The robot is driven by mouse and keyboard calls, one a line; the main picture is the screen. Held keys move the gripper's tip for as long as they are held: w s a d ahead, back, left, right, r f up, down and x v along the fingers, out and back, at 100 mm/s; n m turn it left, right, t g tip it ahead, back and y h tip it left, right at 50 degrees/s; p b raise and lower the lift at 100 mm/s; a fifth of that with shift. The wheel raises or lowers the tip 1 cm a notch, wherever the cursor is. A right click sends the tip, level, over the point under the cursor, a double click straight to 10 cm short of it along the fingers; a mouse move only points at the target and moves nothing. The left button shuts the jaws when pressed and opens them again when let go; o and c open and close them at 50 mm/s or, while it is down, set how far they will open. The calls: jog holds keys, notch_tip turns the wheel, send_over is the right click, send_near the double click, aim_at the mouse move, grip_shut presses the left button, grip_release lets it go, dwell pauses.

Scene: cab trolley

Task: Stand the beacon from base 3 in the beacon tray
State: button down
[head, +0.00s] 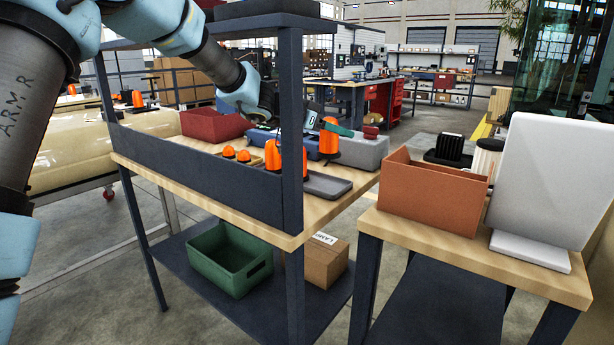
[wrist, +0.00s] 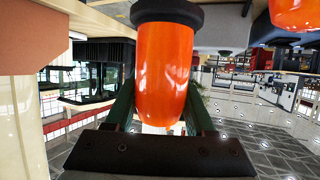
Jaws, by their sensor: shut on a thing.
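My gripper (head: 338,128) is shut on an orange beacon (head: 329,145), seen in the head view just right of the dark shelf post. In the wrist view the held beacon (wrist: 163,72) sits between the two dark green fingers, its black base at the top of the picture. A shallow dark grey tray (head: 330,188), which looks like the beacon tray, lies on the wooden top in front of it. Another orange beacon (head: 272,155) stands left of the post, its lower part hidden by the dark panel. I cannot read any base numbers.
Two small orange domes (head: 228,152) sit on a wooden holder. A red bin (head: 205,125) and a grey box (head: 365,152) stand at the back. The dark post (head: 291,130) and front panel (head: 200,180) are obstacles. An orange-brown bin (head: 430,190) stands on the right table.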

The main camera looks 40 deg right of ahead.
notch_tip(320, 180, down, 9)
jog(key=shift+r+b, duration=0.15)
jog(key=shift+b, duration=0.75)
jog(key=shift+c, duration=1.2)
grip_release()
jog(key=v, duration=0.7)
jog(key=shift+a+r, duration=0.1)
jog(key=shift+a, duration=0.2)
